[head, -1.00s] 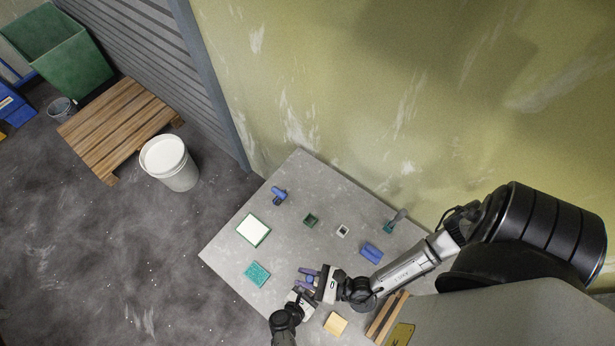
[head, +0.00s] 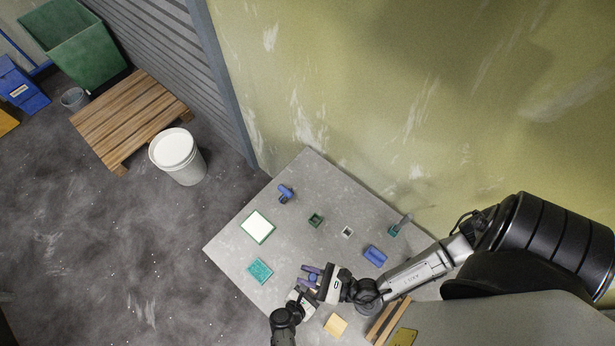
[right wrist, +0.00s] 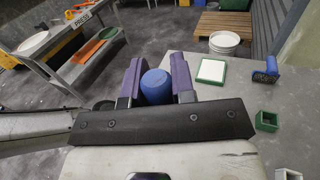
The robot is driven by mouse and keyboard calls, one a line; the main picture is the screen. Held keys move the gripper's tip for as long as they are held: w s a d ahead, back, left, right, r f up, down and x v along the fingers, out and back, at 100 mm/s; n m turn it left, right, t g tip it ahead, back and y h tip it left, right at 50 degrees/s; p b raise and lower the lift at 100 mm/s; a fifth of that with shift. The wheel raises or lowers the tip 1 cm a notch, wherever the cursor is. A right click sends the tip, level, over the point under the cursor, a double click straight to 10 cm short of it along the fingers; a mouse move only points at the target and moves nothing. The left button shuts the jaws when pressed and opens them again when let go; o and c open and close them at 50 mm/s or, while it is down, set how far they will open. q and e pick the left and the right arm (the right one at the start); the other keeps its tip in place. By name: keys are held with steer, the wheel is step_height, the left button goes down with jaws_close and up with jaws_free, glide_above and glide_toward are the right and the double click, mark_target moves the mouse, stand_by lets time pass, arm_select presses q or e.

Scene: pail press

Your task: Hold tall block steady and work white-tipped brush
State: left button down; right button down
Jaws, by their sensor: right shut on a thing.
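My right gripper (head: 312,279) has purple fingers and is over the near part of the grey table. In the right wrist view its fingers (right wrist: 156,82) are shut on a blue round-topped cylinder (right wrist: 156,87). The cylinder's lower part is hidden, so I cannot tell whether it belongs to the brush. My left gripper (head: 301,297) is close beside the right one, nearer the bottom edge. Its fingers are too small and overlapped to read. I cannot clearly make out a tall block or a white brush tip.
On the table (head: 300,250) are a white green-edged pad (head: 257,227), a teal block (head: 260,271), a green box (head: 316,220), a small grey box (head: 347,232), blue pieces (head: 285,193) (head: 375,256) and a yellow block (head: 335,325). A white bucket (head: 178,158) stands on the floor beyond.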

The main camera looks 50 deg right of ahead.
arm_select(q)
steer(key=c, duration=0.7)
jaws_free()
steer(key=shift+a, duration=0.15)
steer(key=v, duration=1.1)
steer(key=shift+a+r, duration=0.25)
steer(key=shift+a, duration=0.05)
